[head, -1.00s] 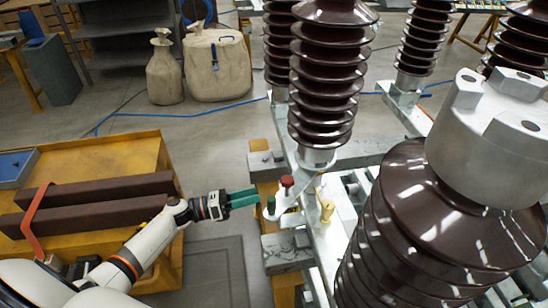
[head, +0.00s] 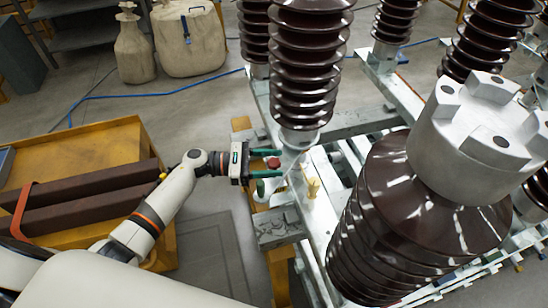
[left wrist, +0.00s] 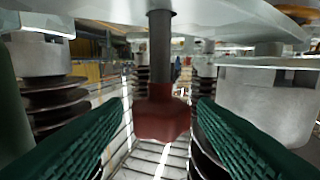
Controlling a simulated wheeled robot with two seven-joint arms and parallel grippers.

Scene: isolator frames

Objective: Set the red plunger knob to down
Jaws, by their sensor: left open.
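The red plunger knob (head: 273,162) is at the foot of the middle brown insulator in the head view. In the left wrist view the red knob (left wrist: 162,115) sits at the end of a dark stem, with a length of stem showing between it and a pale plate. My left gripper (head: 279,163) is open, with one green finger on each side of the knob. In the left wrist view the two fingers of the left gripper (left wrist: 162,102) flank the knob, with visible gaps. My right gripper is not in view.
A yellow knob (head: 313,187) stands to the right on the pale metal frame. Large ribbed brown insulators (head: 305,70) rise behind, and another (head: 400,225) stands at the front right. A yellow cart (head: 90,150) with dark beams is at the left.

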